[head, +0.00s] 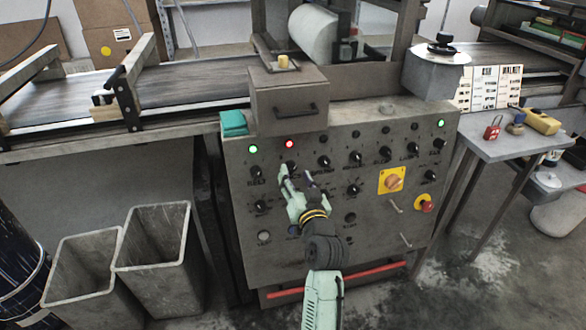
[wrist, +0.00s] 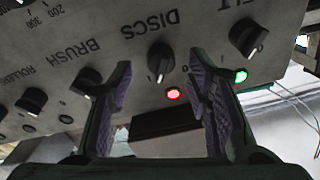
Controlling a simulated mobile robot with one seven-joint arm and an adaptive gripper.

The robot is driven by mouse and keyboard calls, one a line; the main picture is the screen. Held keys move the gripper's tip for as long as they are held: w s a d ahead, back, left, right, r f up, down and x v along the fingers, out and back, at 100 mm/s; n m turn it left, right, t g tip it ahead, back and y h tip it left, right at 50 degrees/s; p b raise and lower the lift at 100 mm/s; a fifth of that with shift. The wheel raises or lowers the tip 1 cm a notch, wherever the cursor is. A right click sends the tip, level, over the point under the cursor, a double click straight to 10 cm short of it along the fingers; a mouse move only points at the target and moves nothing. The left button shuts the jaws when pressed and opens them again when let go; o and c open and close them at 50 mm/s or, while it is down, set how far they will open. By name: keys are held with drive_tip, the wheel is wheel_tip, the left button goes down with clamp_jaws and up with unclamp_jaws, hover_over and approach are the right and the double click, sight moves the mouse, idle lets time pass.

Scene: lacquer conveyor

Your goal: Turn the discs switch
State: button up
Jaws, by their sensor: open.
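The discs switch (wrist: 160,62) is a black rotary knob under an upside-down DISCS label in the wrist view. Its pale pointer line points down in that view, roughly toward the lit red lamp (wrist: 174,95). My gripper (wrist: 160,74) is open, with one purple-padded finger to each side of the knob in the picture. I see no finger touching the knob; the remaining depth is hard to judge. In the head view my gripper (head: 291,180) is at the panel's upper left, just below the red lamp (head: 289,144), and partly covers the discs knob area.
The belt knob (wrist: 248,36) with a green lamp (wrist: 241,76) and the brush knob (wrist: 87,82) flank the discs switch. The grey control panel (head: 375,230) also carries a yellow-backed switch (head: 392,180) and a red button (head: 425,206). Bins (head: 155,260) stand at left.

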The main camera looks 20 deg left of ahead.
sight(292, 168)
drive_tip(key=shift+x, duration=1.2)
drive_tip(key=shift+c, duration=0.5)
clamp_jaws()
